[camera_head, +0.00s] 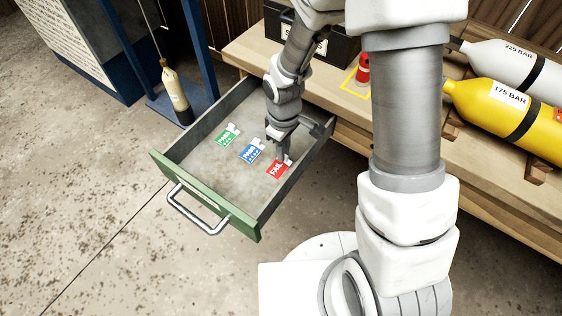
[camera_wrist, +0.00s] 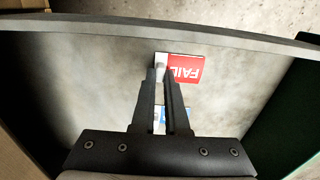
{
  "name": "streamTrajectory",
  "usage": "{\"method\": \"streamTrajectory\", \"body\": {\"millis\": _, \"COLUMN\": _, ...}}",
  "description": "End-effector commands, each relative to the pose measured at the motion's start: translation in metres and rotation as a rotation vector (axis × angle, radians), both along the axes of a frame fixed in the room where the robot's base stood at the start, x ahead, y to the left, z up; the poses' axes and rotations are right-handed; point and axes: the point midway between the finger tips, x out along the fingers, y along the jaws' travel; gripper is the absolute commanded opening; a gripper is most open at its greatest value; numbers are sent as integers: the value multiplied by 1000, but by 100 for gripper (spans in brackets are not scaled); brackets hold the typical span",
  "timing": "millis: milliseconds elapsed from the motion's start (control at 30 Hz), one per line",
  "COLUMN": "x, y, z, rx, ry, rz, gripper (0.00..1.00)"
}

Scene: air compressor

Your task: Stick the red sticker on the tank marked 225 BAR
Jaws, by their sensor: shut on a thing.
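The red FAIL sticker (camera_head: 277,169) lies in the open drawer, nearest the drawer's right wall. My gripper (camera_head: 284,155) reaches down into the drawer and is shut on the sticker's white edge. In the wrist view the fingertips (camera_wrist: 168,78) meet at the white tab beside the red sticker (camera_wrist: 187,68). The tank marked 225 BAR (camera_head: 505,62) is grey-white with a black strap and lies on the bench at the right, behind the yellow tank marked 175 BAR (camera_head: 510,108).
The drawer (camera_head: 190,180) also holds a green sticker (camera_head: 227,135) and a blue sticker (camera_head: 251,151). A black box (camera_head: 335,52) and a red object (camera_head: 363,68) stand on the wooden bench (camera_head: 250,50). A cream bottle (camera_head: 174,90) stands by the blue frame.

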Motion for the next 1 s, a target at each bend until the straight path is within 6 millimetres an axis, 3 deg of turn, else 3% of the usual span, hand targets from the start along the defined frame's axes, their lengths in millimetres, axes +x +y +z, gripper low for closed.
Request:
{"method": "streamTrajectory", "body": {"millis": 500, "x": 0, "y": 0, "z": 5, "rx": 0, "ry": -1, "rz": 0, "gripper": 0}}
{"method": "streamTrajectory", "body": {"millis": 1000, "x": 1, "y": 0, "z": 92, "rx": 0, "ry": -3, "rz": 0, "gripper": 0}}
